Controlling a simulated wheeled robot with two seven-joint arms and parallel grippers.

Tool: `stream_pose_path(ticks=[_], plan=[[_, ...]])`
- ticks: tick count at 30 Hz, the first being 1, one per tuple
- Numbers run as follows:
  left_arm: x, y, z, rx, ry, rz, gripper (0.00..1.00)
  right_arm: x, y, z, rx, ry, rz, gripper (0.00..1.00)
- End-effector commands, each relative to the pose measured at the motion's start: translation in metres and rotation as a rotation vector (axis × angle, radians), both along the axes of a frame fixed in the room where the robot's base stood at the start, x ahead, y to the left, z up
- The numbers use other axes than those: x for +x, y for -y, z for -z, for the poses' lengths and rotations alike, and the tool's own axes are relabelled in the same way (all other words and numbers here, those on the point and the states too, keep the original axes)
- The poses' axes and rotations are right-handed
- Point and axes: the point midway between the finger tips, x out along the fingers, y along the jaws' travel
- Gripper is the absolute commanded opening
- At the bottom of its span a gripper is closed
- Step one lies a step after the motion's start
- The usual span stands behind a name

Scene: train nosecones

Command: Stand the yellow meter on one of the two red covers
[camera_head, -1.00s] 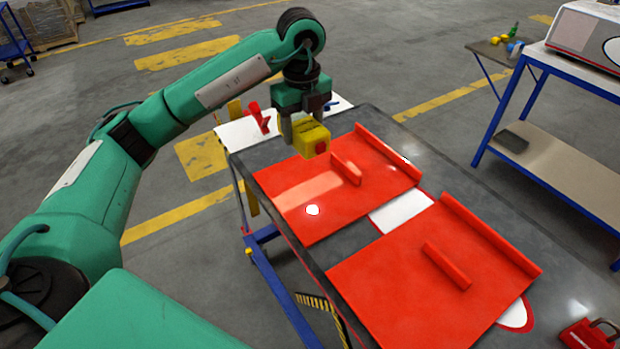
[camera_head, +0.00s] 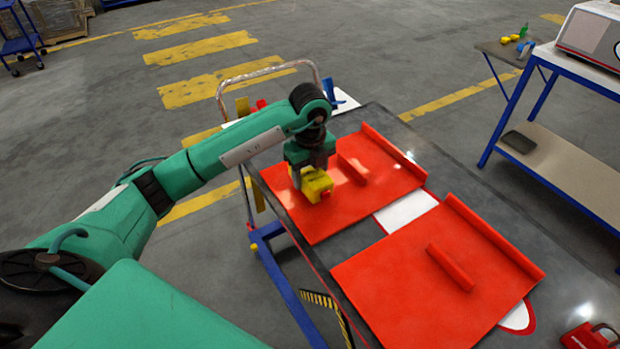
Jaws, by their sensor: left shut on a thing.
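The yellow meter (camera_head: 317,186) is in my left gripper (camera_head: 308,178), which is shut on it. The gripper points down, and the meter is over the left part of the far red cover (camera_head: 370,193). I cannot tell whether the meter touches that cover or hangs just above it. The near red cover (camera_head: 400,295) lies on the same dark table and is bare apart from its own raised ribs. My right gripper is not in view.
The dark table (camera_head: 352,244) carries both covers, with a white patch (camera_head: 408,211) between them. A red padlock-like object (camera_head: 588,337) sits at the lower right. A blue-framed bench (camera_head: 560,165) stands at the right. A cart handle (camera_head: 268,72) rises behind my arm.

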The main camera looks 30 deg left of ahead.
Motion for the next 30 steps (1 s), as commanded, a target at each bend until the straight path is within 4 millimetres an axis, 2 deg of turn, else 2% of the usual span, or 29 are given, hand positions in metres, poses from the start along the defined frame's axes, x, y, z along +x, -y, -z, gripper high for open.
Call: stream_pose_path(ticks=[5,15,16,19,30], plan=[[0.0,0.0,0.022,0.001,-0.001,0.0,0.2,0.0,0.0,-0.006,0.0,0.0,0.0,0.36],[0.0,0.0,0.026,-0.001,0.001,0.0,0.2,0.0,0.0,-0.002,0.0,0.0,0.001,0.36],[0.0,0.0,0.026,0.0,0.0,0.0,0.58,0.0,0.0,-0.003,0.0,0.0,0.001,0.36],[0.0,0.0,0.026,0.0,0.0,0.0,0.76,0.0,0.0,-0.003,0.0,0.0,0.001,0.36],[0.0,0.0,0.02,0.0,0.0,0.0,0.76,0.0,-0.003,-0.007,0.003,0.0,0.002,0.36]])
